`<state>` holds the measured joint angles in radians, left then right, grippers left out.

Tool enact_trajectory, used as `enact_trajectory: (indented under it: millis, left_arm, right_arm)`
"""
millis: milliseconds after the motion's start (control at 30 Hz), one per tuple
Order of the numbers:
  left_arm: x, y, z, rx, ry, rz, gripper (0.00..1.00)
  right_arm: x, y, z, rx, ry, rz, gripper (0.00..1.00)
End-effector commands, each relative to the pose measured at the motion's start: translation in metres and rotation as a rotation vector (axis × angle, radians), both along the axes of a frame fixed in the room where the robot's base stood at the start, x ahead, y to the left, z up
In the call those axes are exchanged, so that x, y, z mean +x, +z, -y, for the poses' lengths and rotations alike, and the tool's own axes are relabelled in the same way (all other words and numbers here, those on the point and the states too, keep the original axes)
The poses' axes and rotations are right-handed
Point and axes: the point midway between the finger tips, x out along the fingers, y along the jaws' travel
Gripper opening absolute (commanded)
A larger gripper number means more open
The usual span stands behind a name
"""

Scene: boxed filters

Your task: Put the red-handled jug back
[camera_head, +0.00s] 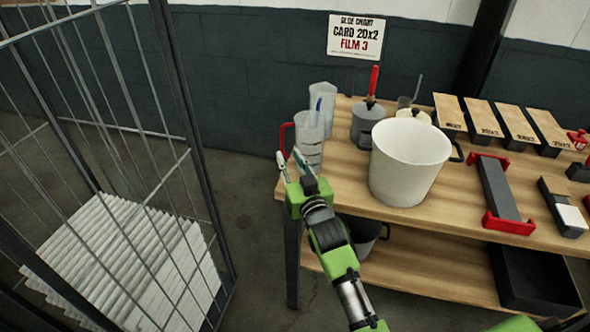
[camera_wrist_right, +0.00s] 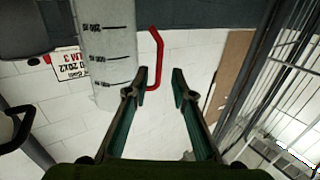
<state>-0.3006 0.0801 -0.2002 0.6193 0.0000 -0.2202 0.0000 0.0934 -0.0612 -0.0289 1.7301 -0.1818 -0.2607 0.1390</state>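The red-handled jug (camera_head: 310,152) is a clear measuring jug with dark marks, standing upright at the left end of the wooden table. Its red handle (camera_head: 284,138) points left. In the right wrist view the jug (camera_wrist_right: 108,45) fills the upper left, with the handle (camera_wrist_right: 158,50) beside it. My right gripper (camera_head: 289,157) is open at the handle's lower part. In the right wrist view its fingertips (camera_wrist_right: 159,80) are apart, with the handle's end between them, closer to the left finger; contact is unclear. My left gripper is out of view.
Another clear jug (camera_head: 323,97) stands just behind. A grey pot (camera_head: 368,120) with a red upright handle and a large white bucket (camera_head: 408,165) stand to the right. A wire cage (camera_head: 195,150) with white pleated filters (camera_head: 120,260) is at the left. A sign (camera_head: 356,36) hangs on the wall.

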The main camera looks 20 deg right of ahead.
Motion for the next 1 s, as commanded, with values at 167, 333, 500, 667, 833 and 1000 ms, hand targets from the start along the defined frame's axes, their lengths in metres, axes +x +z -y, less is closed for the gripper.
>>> enact_trajectory:
  millis: [167,333,500,667,833,1000]
  left_arm:
    - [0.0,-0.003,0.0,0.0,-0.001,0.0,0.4]
    - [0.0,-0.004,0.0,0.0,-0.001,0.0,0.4]
    - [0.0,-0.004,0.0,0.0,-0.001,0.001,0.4]
    - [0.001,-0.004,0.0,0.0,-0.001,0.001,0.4]
    - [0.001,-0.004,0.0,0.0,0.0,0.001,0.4]
    - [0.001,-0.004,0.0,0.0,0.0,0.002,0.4]
  right_arm:
    - [-0.03,-0.001,0.0,0.001,0.0,-0.001,0.23]
    - [-0.042,0.0,0.0,0.001,0.0,0.0,0.23]
    - [-0.044,0.0,-0.001,0.0,0.0,0.0,0.23]
    - [-0.048,-0.013,-0.005,-0.007,0.013,-0.022,0.23]
    - [-0.083,-0.11,-0.031,-0.041,0.099,-0.182,0.23]
    - [-0.141,-0.271,-0.04,-0.073,0.149,-0.473,0.23]
